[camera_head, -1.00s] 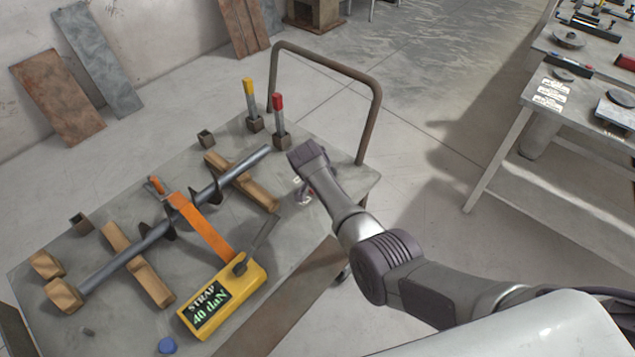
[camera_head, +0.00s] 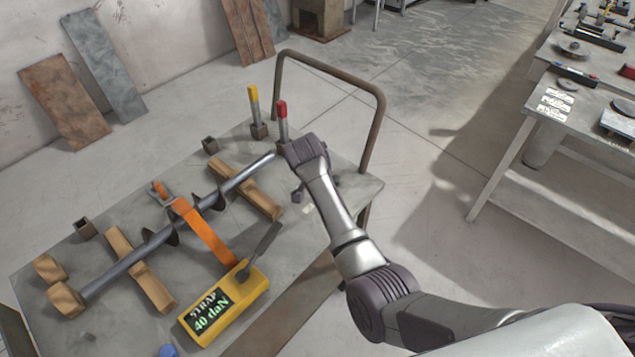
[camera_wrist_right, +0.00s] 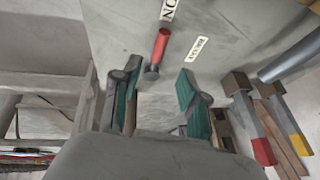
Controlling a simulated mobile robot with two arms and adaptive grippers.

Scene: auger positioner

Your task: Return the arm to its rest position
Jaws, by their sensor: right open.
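My right arm comes in from the lower right of the head view and reaches over the right end of the grey table (camera_head: 335,195). Its gripper is mostly hidden behind the wrist there, with dark finger parts showing low by the table top. In the wrist view my right gripper (camera_wrist_right: 157,92) has its two teal-padded fingers apart, with nothing between them. A small red-handled piece (camera_wrist_right: 160,47) lies on the surface beyond the fingertips, near printed labels. My left gripper is in neither view.
The auger shaft (camera_head: 200,200) rests across wooden blocks, under an orange strap (camera_head: 205,232) leading to a yellow gauge (camera_head: 232,302) reading 40 daN. Red-topped (camera_head: 282,108) and yellow-topped (camera_head: 253,93) pegs stand near my wrist. A bent rail (camera_head: 378,130) rises at the table end. Open floor lies right.

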